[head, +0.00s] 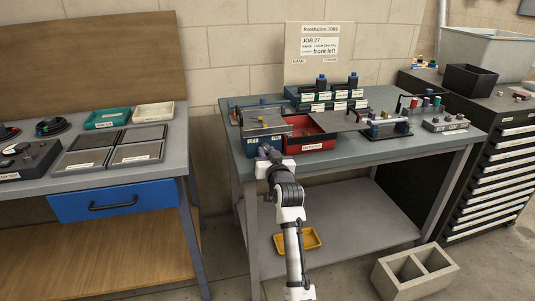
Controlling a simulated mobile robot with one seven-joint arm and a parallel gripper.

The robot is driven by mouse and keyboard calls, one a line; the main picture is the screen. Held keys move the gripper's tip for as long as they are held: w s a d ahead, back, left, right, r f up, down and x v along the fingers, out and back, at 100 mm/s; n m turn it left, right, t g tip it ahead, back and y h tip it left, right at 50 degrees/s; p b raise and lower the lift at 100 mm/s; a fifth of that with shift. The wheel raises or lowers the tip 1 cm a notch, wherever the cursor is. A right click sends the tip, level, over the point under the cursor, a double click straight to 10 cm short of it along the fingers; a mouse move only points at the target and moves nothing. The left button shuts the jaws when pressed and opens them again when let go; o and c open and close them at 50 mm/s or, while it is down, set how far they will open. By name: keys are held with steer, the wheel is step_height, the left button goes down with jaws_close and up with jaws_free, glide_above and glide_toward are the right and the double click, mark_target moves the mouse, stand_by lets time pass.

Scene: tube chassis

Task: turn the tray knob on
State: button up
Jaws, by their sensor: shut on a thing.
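My arm reaches forward to the front edge of the middle bench. My gripper (266,152) is at the lower front of a grey-topped blue unit (264,125) with small white labels. It is shut on a small part there, mostly hidden by the gripper; a little purplish colour shows at the fingertips. I cannot make out whether this part is the tray knob or which way it is turned. A red tray (310,144) with a white label sits just right of the unit.
Several labelled blocks (320,98) stand at the back of the middle bench (340,165). A small rack (388,130) is to the right. The left bench holds a grey control box (30,160) and flat panels. A concrete block (415,272) lies on the floor.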

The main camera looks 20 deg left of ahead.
steer(key=shift+m, duration=0.3)
steer(key=m+p, duration=0.1)
steer(key=m, duration=0.1)
steer(key=shift+s+a+r+m+p, duration=0.1)
steer(key=shift+m+p, duration=0.3)
steer(key=m+p, duration=0.2)
steer(key=m, duration=0.2)
steer(key=shift+r+m, duration=0.1)
steer(key=shift+m, duration=0.2)
steer(key=m+p, duration=0.4)
steer(key=m, duration=0.1)
steer(key=shift+a+r, duration=0.1)
steer(key=shift+m+p, duration=0.8)
steer(key=shift+m, duration=0.7)
steer(key=o, duration=1)
